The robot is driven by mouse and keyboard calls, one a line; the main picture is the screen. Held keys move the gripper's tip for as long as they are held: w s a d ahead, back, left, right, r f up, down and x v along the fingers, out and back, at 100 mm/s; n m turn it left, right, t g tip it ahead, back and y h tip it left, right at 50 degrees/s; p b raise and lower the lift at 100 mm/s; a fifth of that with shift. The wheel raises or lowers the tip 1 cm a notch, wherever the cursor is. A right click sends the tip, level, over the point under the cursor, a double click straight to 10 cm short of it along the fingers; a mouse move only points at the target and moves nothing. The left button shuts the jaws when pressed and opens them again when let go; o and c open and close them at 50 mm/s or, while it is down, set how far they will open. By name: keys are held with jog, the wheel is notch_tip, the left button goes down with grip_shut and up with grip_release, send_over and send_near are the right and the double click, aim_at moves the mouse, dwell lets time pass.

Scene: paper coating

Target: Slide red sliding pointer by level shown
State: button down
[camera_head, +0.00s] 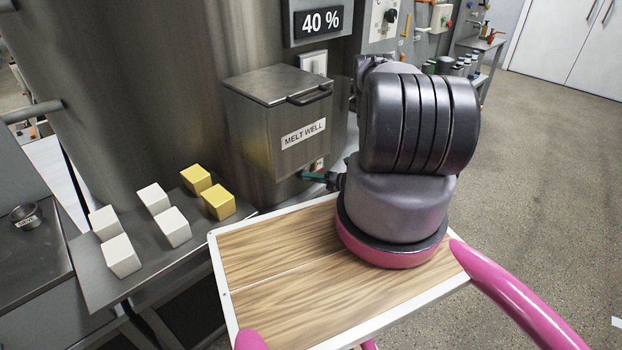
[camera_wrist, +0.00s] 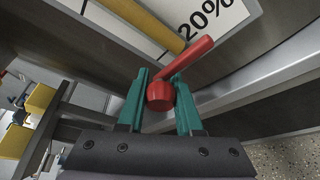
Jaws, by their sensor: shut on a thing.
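The red sliding pointer shows in the wrist view, with a round knob (camera_wrist: 160,97) and an arm that slants up and right to just below the "20%" mark on a white scale plate (camera_wrist: 240,14). My gripper (camera_wrist: 162,76) has its teal fingers on either side of the knob, shut on it. A sign reading "40 %" (camera_head: 318,20) hangs above the melt well in the head view. There, my gripper (camera_head: 316,178) shows only as a bit of teal below the melt well; the pointer is hidden.
The steel melt well box (camera_head: 278,115) has a closed lid and stands close above my gripper. White and yellow blocks (camera_head: 173,226) sit on a steel shelf (camera_head: 100,288) at left. Open floor (camera_head: 545,170) lies at right.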

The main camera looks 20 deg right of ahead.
jog(key=shift+d, duration=0.1)
notch_tip(320, 180, up, 22)
jog(key=shift+r, duration=0.25)
dwell(0.3)
jog(key=c, duration=0.6)
grip_release()
jog(key=v, duration=1.1)
